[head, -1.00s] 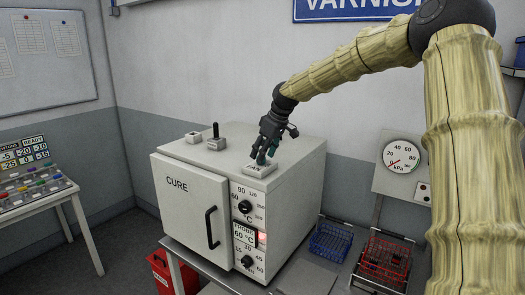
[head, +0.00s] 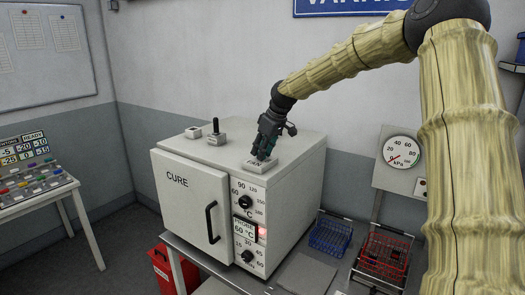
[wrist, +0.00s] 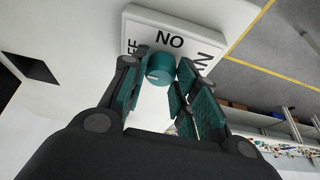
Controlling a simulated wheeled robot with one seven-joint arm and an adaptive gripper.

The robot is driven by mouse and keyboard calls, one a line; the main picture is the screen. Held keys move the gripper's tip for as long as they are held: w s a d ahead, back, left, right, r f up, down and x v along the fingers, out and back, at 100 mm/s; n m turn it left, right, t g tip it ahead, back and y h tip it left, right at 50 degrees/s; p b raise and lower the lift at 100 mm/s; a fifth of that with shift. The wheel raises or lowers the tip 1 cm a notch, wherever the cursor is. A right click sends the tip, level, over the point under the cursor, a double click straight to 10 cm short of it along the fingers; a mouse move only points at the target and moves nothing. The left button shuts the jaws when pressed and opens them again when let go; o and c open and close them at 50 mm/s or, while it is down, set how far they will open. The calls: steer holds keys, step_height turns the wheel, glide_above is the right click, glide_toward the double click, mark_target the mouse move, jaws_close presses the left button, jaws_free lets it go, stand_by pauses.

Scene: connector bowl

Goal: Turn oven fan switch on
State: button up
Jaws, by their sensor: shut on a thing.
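The oven fan switch is a small white box (head: 253,165) marked FAN, on top of the white CURE oven (head: 188,190) near its right front. In the wrist view, its plate (wrist: 205,33) shows upside-down ON lettering and part of OFF. A round teal lever tip (wrist: 160,68) stands out from it. My gripper (head: 262,156) points down at the switch. In the wrist view, my gripper (wrist: 158,88) has its teal-padded fingers on both sides of the lever tip and is shut on it. The lever's base and exact tilt are hidden.
A black-handled lever switch (head: 216,132) and a small white box (head: 193,132) stand farther left on the oven top. A gauge panel (head: 402,152) is to the right. A blue basket (head: 330,236) and a red basket (head: 384,257) sit low on the right.

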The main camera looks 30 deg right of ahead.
steer(key=m+h+b, duration=0.1)
steer(key=m+b, duration=0.1)
steer(key=m, duration=0.1)
steer(key=shift+a+f+m+h, duration=0.1)
steer(key=shift+m+h, duration=0.3)
steer(key=m, duration=0.2)
steer(key=m+h+b, duration=0.1)
steer(key=m, duration=0.1)
steer(key=shift+a+h, duration=0.1)
steer(key=shift+h, duration=0.2)
steer(key=m+h, duration=0.1)
steer(key=m, duration=0.2)
steer(key=m+g, duration=0.1)
steer(key=m, duration=0.1)
steer(key=shift+w+a+r+m+h+p, duration=0.1)
steer(key=shift+r+m+h+p, duration=0.1)
steer(key=shift+m+h+p, duration=0.2)
steer(key=shift+m+g+h+p, duration=0.45)
steer(key=shift+m+g, duration=0.25)
steer(key=shift+m, duration=1.3)
steer(key=shift+f, duration=0.1)
steer(key=o, duration=1)
steer(key=shift+w, duration=0.1)
